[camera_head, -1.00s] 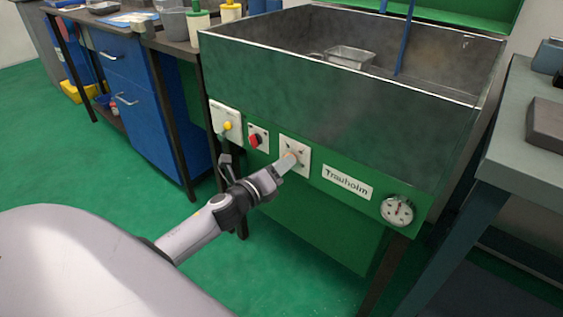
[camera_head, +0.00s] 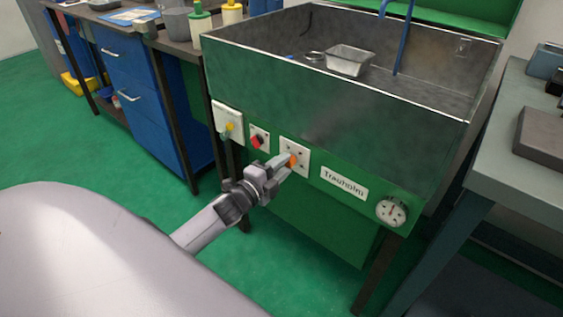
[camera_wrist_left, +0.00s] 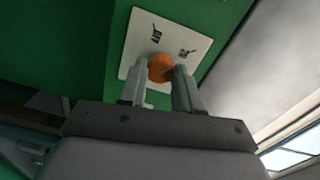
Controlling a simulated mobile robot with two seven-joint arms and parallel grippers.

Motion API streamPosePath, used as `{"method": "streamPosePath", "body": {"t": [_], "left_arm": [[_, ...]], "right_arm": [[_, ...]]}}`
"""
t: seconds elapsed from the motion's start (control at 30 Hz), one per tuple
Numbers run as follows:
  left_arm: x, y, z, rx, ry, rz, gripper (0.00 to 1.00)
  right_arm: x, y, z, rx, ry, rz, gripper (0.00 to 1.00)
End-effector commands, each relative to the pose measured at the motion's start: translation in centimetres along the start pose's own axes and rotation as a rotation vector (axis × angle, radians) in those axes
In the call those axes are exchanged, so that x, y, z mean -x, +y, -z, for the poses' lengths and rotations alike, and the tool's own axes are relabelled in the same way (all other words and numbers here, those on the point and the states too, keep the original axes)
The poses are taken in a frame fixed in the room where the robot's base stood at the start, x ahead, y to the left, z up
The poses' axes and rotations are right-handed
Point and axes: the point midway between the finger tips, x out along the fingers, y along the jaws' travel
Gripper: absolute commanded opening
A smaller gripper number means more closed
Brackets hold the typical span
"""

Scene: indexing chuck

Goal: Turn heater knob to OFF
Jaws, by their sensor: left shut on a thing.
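The heater knob (camera_head: 293,160) is orange and sits on a white square plate (camera_head: 303,152) on the green front of the wash tank. It also shows in the left wrist view (camera_wrist_left: 161,67), between the fingertips. My left gripper (camera_head: 287,162) is shut on the knob, one finger on each side. In the left wrist view the gripper (camera_wrist_left: 160,78) points at the plate, which bears small dark marks above the knob. The fingers hide part of the plate, and I cannot read the knob's setting. My right gripper is not in view.
Left of the knob are a red button (camera_head: 257,141) and a white box with a yellow-green knob (camera_head: 229,128). To the right are a Trauholm label (camera_head: 344,183) and a round gauge (camera_head: 391,211). A grey bench (camera_head: 500,160) stands at the right.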

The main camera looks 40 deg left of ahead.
Motion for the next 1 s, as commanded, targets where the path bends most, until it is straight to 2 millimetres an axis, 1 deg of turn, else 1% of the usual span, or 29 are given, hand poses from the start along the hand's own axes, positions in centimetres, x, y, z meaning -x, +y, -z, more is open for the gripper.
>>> {"method": "streamPosePath", "body": {"t": [0.03,0.4,0.7,1.0], "left_arm": [[0.0,-0.2,0.0,0.047,0.000,-0.003,0.02],[0.0,-0.1,0.0,0.398,0.013,-0.003,0.02],[0.0,0.0,0.0,0.681,0.023,-0.004,0.02],[0.0,0.1,-0.1,0.932,0.033,-0.004,0.02]], "right_arm": [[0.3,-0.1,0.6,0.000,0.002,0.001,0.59],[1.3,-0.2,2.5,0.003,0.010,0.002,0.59],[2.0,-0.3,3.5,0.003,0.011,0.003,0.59],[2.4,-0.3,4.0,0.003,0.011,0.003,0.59]]}}
